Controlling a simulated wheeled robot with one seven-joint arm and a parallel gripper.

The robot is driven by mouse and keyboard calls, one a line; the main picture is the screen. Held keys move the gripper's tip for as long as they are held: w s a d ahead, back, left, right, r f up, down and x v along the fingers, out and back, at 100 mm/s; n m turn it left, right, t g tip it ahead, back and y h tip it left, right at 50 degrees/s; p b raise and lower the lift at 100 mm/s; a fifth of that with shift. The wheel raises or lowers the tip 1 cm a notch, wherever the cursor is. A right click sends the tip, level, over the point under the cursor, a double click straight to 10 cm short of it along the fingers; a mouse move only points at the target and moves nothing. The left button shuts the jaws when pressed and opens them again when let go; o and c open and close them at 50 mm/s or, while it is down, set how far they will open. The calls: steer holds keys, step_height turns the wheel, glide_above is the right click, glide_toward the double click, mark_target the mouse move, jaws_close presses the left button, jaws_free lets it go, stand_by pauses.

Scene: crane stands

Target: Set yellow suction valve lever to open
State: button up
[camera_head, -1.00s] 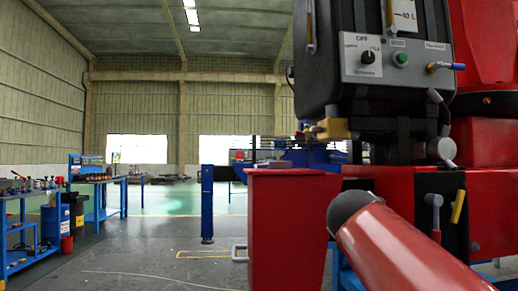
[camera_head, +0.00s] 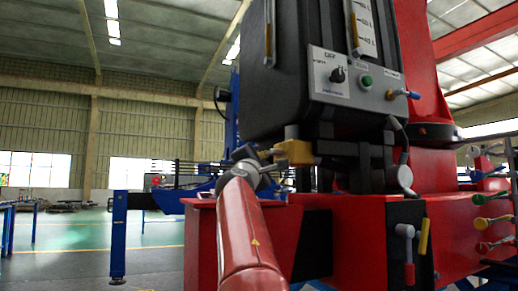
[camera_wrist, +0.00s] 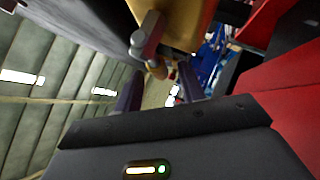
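A yellow valve body (camera_head: 296,151) sits under the left side of the black tank. A small yellow lever-like part (camera_head: 268,154) sticks out to its left; its exact shape is hard to tell. My gripper (camera_head: 262,166) is beside it at the end of my red arm, largely hidden by the arm. In the wrist view the yellow body (camera_wrist: 190,18) is at the top, with a grey and reddish lever piece (camera_wrist: 148,38) and a yellow-orange tip (camera_wrist: 157,70). My gripper (camera_wrist: 160,88) has its two dark fingers apart, the tip lying between or just beyond them. Contact is not clear.
The black tank (camera_head: 290,60) with its dial panel (camera_head: 350,80) stands above the red base (camera_head: 350,240). A yellow handle (camera_head: 423,236) and a grey-red handle (camera_head: 406,245) are on its front. Coloured levers (camera_head: 490,197) are at right. A blue post (camera_head: 119,235) stands at left.

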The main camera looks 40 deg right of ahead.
steer(key=shift+p+x, duration=0.55)
steer(key=shift+x, duration=0.55)
steer(key=shift+w+d, duration=0.15)
steer(key=shift+d, duration=0.1)
jaws_close()
